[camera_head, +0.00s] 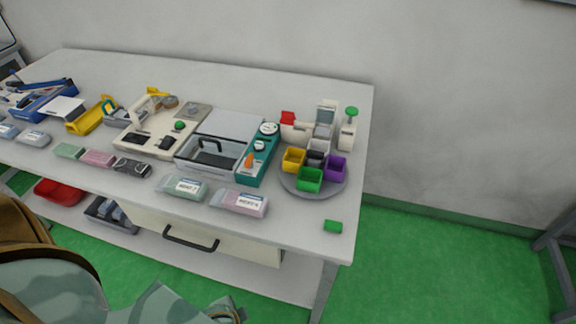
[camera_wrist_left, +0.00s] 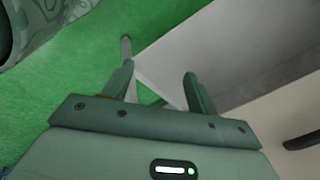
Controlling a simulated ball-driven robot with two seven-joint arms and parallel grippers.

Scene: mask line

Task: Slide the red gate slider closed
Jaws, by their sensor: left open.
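A small red block (camera_head: 287,118), which looks like the red gate slider, sits at the left end of a low cream-coloured part at the back right of the table. A grey-white device (camera_head: 325,115) stands to its right. At this size I cannot tell how far the slider stands open. My left gripper (camera_wrist_left: 158,85) shows in the left wrist view with its two fingers apart and nothing between them. It is low beside the table, with green floor and pale table or drawer surfaces beyond, far from the red block. My right gripper is not in view.
The white table (camera_head: 290,232) is crowded. A round grey tray (camera_head: 327,188) with coloured cups stands in front of the red block. A green block (camera_head: 333,226) lies near the front right corner.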

